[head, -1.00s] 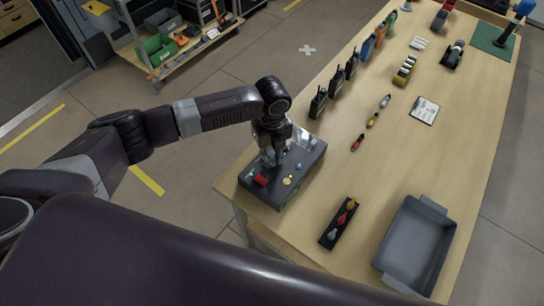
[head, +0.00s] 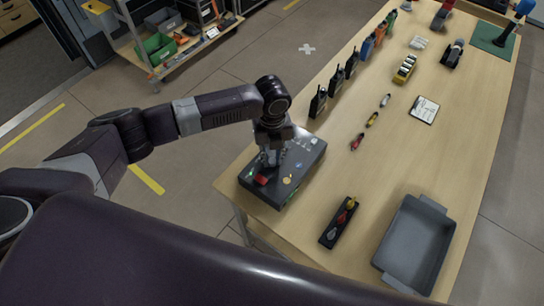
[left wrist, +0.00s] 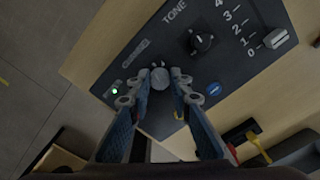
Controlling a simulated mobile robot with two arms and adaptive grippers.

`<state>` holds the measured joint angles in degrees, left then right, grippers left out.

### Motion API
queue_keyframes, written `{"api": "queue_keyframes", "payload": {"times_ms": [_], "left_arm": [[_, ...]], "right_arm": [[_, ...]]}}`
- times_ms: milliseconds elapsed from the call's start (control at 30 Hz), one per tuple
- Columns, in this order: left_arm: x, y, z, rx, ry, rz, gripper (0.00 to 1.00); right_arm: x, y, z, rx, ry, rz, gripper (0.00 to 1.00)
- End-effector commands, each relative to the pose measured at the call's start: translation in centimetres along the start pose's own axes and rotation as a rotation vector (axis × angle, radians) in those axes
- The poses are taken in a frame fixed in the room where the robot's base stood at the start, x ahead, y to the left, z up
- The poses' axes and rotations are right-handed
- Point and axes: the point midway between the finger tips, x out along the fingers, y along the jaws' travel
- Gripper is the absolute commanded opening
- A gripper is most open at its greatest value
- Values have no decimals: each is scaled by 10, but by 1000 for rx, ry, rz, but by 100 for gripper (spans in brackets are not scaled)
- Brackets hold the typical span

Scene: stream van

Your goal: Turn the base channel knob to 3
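The dark grey base unit (head: 311,147) lies on the near left corner of the table. In the left wrist view, its panel (left wrist: 118,70) has a round grey knob (left wrist: 160,79) beside a small label that is too blurred to read. My left gripper (head: 268,160) is down over the unit. In the left wrist view its fingertips (left wrist: 160,74) stand on either side of the grey knob, apart, with narrow gaps. The knob's setting cannot be read. A black TONE knob (left wrist: 202,42) sits farther along. My right gripper is out of view.
The panel also has a slider (left wrist: 275,38) with a number scale, a blue button (left wrist: 213,89), a green light (left wrist: 115,91) and a red part (head: 261,180). A small holder (head: 338,222) and a grey tray (head: 415,243) lie to the right. Radios (head: 318,102) stand behind.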

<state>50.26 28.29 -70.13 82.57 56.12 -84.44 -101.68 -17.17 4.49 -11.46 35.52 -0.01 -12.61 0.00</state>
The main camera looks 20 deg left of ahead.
Motion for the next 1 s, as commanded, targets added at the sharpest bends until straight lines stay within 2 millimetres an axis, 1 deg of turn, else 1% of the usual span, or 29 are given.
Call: {"api": "queue_keyframes", "payload": {"times_ms": [33, 100, 133, 367, 467, 567, 667, 900, 1000], "left_arm": [[-1, -1, 0, 0, -1, -2, 26], [-1, -1, 0, 0, -1, -2, 34], [-1, -1, 0, 0, -1, -1, 36], [0, 0, 0, 0, 0, 0, 36], [-4, 0, 0, 0, -1, 0, 36], [-15, -1, 1, 0, -2, -2, 36], [-34, -1, 1, 0, -3, -3, 36], [-85, -1, 1, 0, -3, -3, 36], [-102, -1, 1, 0, -4, -3, 36]], "right_arm": [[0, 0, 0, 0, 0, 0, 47], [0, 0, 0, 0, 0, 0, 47], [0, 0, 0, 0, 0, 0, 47], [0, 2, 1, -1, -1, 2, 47], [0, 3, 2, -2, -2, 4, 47], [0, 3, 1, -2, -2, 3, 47], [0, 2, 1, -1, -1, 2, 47], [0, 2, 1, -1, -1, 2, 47], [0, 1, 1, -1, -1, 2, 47]]}}
